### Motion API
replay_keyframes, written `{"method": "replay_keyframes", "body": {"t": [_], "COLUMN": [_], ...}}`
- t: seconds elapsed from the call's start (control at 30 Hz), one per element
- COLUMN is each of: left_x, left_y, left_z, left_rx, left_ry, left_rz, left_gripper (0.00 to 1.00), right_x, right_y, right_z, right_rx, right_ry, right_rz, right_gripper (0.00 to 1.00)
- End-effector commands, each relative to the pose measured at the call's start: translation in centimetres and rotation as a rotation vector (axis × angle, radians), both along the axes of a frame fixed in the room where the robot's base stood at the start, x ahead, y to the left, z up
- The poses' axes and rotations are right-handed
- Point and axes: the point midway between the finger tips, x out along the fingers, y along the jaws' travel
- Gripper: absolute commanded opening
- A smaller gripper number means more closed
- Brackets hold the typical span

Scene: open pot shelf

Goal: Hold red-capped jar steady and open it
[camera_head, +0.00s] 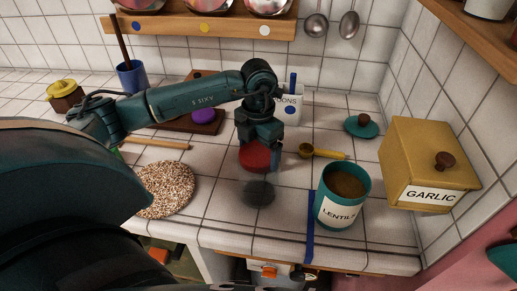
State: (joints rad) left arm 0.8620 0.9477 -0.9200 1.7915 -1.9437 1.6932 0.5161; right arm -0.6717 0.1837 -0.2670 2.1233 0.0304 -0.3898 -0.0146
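The red-capped jar stands upright on the tiled counter near the middle. Its red cap (255,158) is partly hidden by my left gripper, and a dark round patch (258,194) shows low down, seemingly its contents or base. The clear body between them is hard to make out. My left gripper (258,146) points down over the cap with its fingers at or very near it. I cannot tell whether the fingers are closed on the cap. My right gripper is not in view.
A teal lentils canister (341,196) and a yellow garlic box (428,165) stand to the right. A yellow scoop (325,152) and a teal lid (361,126) lie behind. A speckled round mat (165,190) lies left. The counter's front edge is close.

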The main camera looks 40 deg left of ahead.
Motion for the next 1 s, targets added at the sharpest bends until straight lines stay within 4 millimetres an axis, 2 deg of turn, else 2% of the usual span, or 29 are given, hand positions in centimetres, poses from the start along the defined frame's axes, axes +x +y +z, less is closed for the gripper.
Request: {"method": "replay_keyframes", "body": {"t": [0.4,0.43,0.57,0.83,1.0], "left_x": [0.0,0.0,0.0,0.0,0.1], "left_y": [0.0,0.0,0.0,0.0,0.0], "left_z": [-0.9,-0.7,-0.7,-0.5,1.3], "left_rx": [0.000,0.000,0.000,0.000,-0.002], "left_ry": [-0.001,-0.001,-0.001,-0.001,-0.005], "left_rz": [-0.001,-0.001,-0.001,-0.001,-0.001], "left_gripper": [0.59,0.89,1.00,1.00,1.00], "right_x": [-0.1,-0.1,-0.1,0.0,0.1], "right_y": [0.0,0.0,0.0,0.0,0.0], "right_z": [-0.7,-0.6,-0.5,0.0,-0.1], "right_rx": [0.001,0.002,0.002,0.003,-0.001], "right_ry": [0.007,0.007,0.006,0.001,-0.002], "right_rz": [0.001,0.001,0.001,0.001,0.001], "right_gripper": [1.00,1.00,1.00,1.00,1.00]}}
